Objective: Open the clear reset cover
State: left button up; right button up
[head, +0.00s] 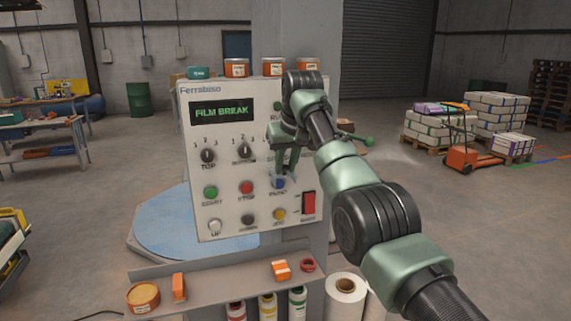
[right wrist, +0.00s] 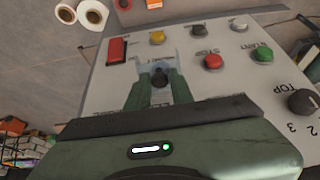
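A blue button (head: 279,183) sits right of the red stop button (head: 246,187). A pale, see-through piece (right wrist: 153,66), seemingly the clear cover, shows by the fingertips in the right wrist view; its edges are hard to make out. My right gripper (head: 283,168) is right at the panel, just above the blue button. Its fingers (right wrist: 160,88) stand apart, with a dark round part between them. I cannot tell whether they touch the cover. My left gripper is out of view.
A red rocker switch (head: 308,202) and a yellow button (head: 279,214) are close below the gripper. Two selector knobs, top (head: 208,155) and bottom (head: 244,150), are to the left. A shelf (head: 220,285) with small items juts out below the panel.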

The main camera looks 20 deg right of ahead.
jog(key=shift+o, duration=1.2)
jog(key=shift+w+f, duration=0.1)
jog(key=b+v, duration=0.1)
jog(key=v, duration=0.6)
jog(key=shift+s+r+b, duration=0.2)
jog(key=shift+r+b, duration=0.15)
jog(key=shift+f, duration=0.1)
